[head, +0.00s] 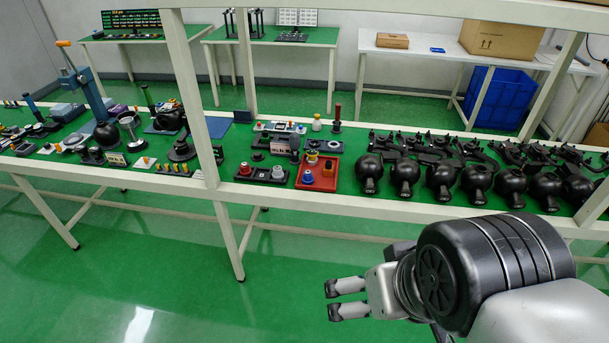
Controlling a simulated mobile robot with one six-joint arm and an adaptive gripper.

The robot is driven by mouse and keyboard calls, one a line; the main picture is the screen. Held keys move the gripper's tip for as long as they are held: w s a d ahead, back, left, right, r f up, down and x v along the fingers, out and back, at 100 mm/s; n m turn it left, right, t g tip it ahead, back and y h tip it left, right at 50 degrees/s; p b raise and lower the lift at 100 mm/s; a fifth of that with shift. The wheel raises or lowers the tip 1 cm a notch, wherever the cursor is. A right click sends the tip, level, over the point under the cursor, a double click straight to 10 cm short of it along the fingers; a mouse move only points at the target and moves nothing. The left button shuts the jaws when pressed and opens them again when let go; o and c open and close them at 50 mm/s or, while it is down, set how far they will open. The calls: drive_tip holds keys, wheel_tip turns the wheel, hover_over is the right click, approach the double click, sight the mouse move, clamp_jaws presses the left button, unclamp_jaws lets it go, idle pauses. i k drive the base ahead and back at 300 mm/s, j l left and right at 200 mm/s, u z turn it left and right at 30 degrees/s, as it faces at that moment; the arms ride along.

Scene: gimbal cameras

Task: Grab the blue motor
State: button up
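A small blue cylindrical part (307,177), which may be the blue motor, stands in the front left of a red tray (318,185) on the long green-topped bench. It is small in the picture, so its details are unclear. Yellow and red parts sit in the same tray. My gripper (332,300) is in front of the bench, at the lower middle of the head view. Its two fingers point left and are apart, with nothing between them. It is well away from the blue part.
A black tray (262,175) with red and light-coloured caps lies left of the red tray. Several black round housings (440,180) line the bench on the right. A white post (193,95) rises at the bench's front edge. The green floor (150,260) before the bench is clear.

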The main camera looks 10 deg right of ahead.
sight(306, 179)
drive_tip(key=i+z, duration=0.15)
drive_tip(key=i, duration=0.4)
drive_tip(key=i+j+z, duration=0.15)
drive_tip(key=i, duration=0.4)
drive_tip(key=i+j+z, duration=0.15)
drive_tip(key=i, duration=0.45)
